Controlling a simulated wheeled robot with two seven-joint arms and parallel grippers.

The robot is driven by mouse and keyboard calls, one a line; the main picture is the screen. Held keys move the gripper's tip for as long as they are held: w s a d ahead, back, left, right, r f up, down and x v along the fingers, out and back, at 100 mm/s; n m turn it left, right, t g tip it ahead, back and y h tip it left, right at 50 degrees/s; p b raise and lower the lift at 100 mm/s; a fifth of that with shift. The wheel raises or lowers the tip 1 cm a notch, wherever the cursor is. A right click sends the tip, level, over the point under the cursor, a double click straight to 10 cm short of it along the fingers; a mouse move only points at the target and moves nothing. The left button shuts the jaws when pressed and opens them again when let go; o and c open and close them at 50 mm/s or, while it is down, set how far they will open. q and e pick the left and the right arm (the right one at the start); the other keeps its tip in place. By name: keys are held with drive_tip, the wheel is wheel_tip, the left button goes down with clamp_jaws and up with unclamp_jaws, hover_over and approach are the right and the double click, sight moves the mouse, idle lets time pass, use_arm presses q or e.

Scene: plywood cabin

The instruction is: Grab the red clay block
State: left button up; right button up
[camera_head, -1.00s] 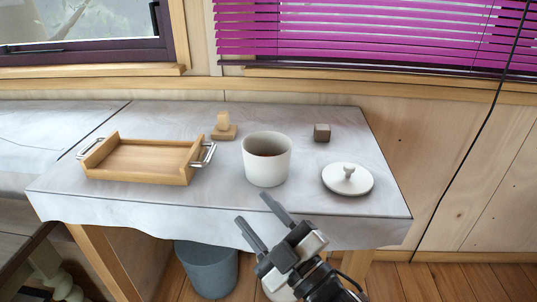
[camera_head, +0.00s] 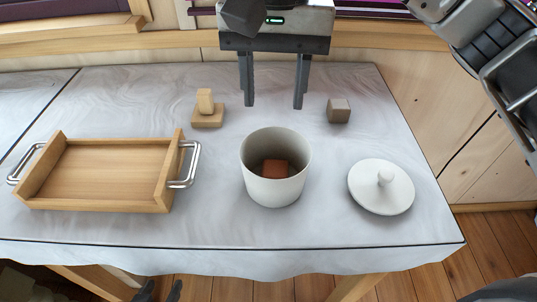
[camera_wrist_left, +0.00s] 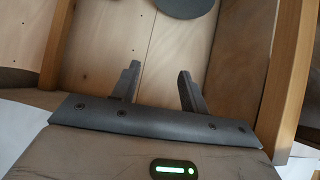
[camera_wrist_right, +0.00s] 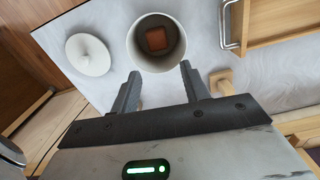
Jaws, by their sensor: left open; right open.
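The red clay block (camera_head: 275,168) lies at the bottom of a white pot (camera_head: 262,190) on the table. Both show in the right wrist view, the block (camera_wrist_right: 156,39) inside the pot's rim (camera_wrist_right: 134,60). My right gripper (camera_head: 274,104) is open and empty, fingers pointing down, above the table behind the pot. Its fingertips (camera_wrist_right: 159,72) show on the near side of the pot in the right wrist view. My left gripper (camera_head: 160,292) is open and low in front of the table; only its fingertips show there. Its fingers (camera_wrist_left: 158,72) are empty in the left wrist view.
A white lid (camera_head: 381,190) lies right of the pot. A wooden tray (camera_head: 105,205) with metal handles sits left. A small wooden stand (camera_head: 207,118) and a dark cube (camera_head: 339,111) are behind. A window ledge (camera_head: 370,36) borders the back.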

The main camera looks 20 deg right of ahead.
drive_tip(key=p, duration=0.1)
hover_over(275, 176)
drive_tip(key=f, duration=1)
drive_tip(key=shift+w+f, duration=0.1)
drive_tip(key=shift+w, duration=0.2)
drive_tip(key=f, duration=0.1)
drive_tip(key=f+p, duration=0.1)
drive_tip(key=f, duration=0.2)
drive_tip(key=shift+s, duration=0.35)
drive_tip(key=shift+f+p, duration=0.3)
drive_tip(key=shift+f, duration=0.35)
use_arm(q)
drive_tip(key=shift+a+r, duration=0.2)
drive_tip(key=shift+r, duration=0.45)
use_arm(e)
drive_tip(key=shift+w, duration=0.1)
drive_tip(key=c, duration=0.7)
